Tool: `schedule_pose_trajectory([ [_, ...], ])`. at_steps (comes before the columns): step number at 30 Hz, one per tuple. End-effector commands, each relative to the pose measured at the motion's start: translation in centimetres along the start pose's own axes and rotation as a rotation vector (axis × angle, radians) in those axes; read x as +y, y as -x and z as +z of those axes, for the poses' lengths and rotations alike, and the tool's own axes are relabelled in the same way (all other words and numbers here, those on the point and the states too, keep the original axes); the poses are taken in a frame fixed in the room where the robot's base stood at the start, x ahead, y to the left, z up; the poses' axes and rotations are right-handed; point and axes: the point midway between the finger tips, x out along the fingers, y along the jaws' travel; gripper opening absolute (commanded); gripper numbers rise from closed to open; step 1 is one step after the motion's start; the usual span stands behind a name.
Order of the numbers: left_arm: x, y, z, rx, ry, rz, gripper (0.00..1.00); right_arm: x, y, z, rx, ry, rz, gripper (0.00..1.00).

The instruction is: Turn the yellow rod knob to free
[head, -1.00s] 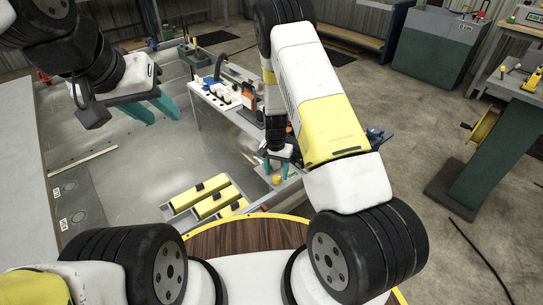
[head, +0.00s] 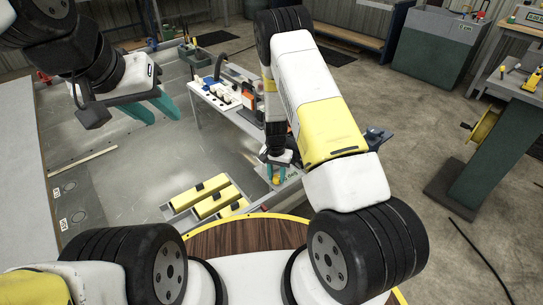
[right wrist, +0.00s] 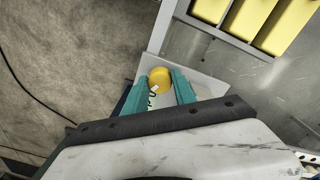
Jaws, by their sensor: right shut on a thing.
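The yellow rod knob (right wrist: 160,80) is round and sits on a light grey plate. A small white label with dark marks (right wrist: 152,95) lies beside it. My right gripper (right wrist: 161,86) has its teal fingers on either side of the knob, shut on it. In the head view my right gripper (head: 277,176) points down at the plate's corner, with a bit of the yellow knob (head: 276,181) showing between its fingers. My left gripper (head: 152,110) hangs at the upper left with its teal fingers apart, empty and far from the knob.
Several yellow blocks (head: 208,196) lie in a tray left of the knob. A white bench (head: 225,108) with small parts stands behind it. A wood-topped round surface with a yellow rim (head: 240,236) is in front. The grey floor panel at left is mostly clear.

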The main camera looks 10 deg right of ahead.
Motion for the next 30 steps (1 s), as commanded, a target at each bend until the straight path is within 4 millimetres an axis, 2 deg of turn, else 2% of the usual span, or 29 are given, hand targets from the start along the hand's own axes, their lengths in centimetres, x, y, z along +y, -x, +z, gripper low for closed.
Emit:
schedule_pose_trajectory([
  [11, 0.0, 0.0, 0.0, 0.0, 0.0, 0.0, 0.36, 0.02, 0.02, 0.05, 0.004, 0.162, -0.001, 0.0],
  [30, 0.0, 0.0, 0.0, 0.0, 0.0, 0.0, 0.36, 0.13, 0.02, 0.07, 0.024, 0.76, -0.001, 0.0],
])
